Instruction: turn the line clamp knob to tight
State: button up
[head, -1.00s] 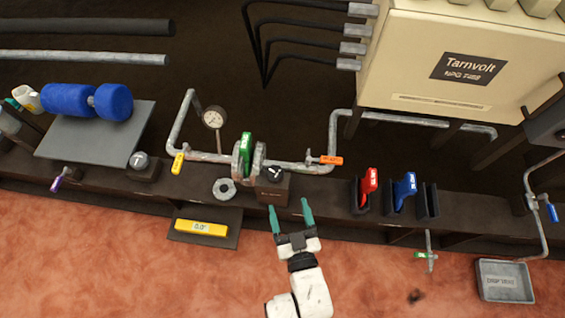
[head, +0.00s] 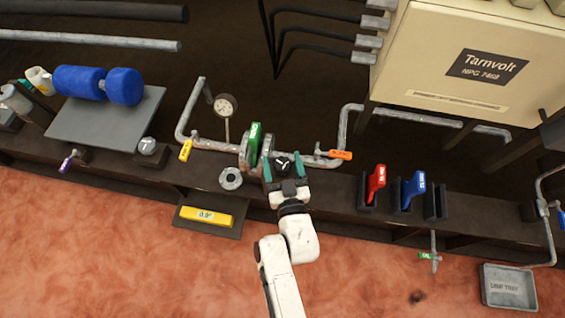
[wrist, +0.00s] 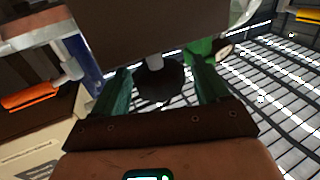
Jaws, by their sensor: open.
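The line clamp knob, which I take to be the dark round knob (head: 282,160) with a pale mark, sits on a block just right of the pipe flanges with the green plate (head: 254,139). My gripper (head: 283,167) is open, with one green finger on each side of this knob. In the wrist view the dark knob (wrist: 158,80) shows between the two spread fingers of my gripper (wrist: 160,76). I cannot tell whether the fingers touch it. The knob's setting is not readable.
An orange-tagged valve (head: 340,155) stands just right of the knob and a loose grey ring (head: 231,178) lies to the left. Another knob (head: 148,146) is farther left. Red (head: 376,183) and blue (head: 413,190) handles stand to the right.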

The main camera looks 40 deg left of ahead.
jog(key=c, duration=0.9)
jog(key=shift+c, duration=0.2)
jog(key=t+p, duration=0.1)
jog(key=p, duration=0.2)
jog(key=shift+r+m+h, duration=0.25)
jog(key=shift+m+h, duration=0.15)
jog(key=m+t+h+p, duration=0.1)
jog(key=p, duration=0.2)
jog(key=shift+a+f+m+t+h+p, duration=0.15)
jog(key=shift+m+t+h+p, duration=0.65)
jog(key=shift+m+t+h, duration=0.45)
jog(key=shift+f+m+t+h, duration=0.1)
jog(key=shift+m+t+h, duration=0.65)
jog(key=shift+h, duration=0.8)
jog(key=shift+m+h, duration=0.3)
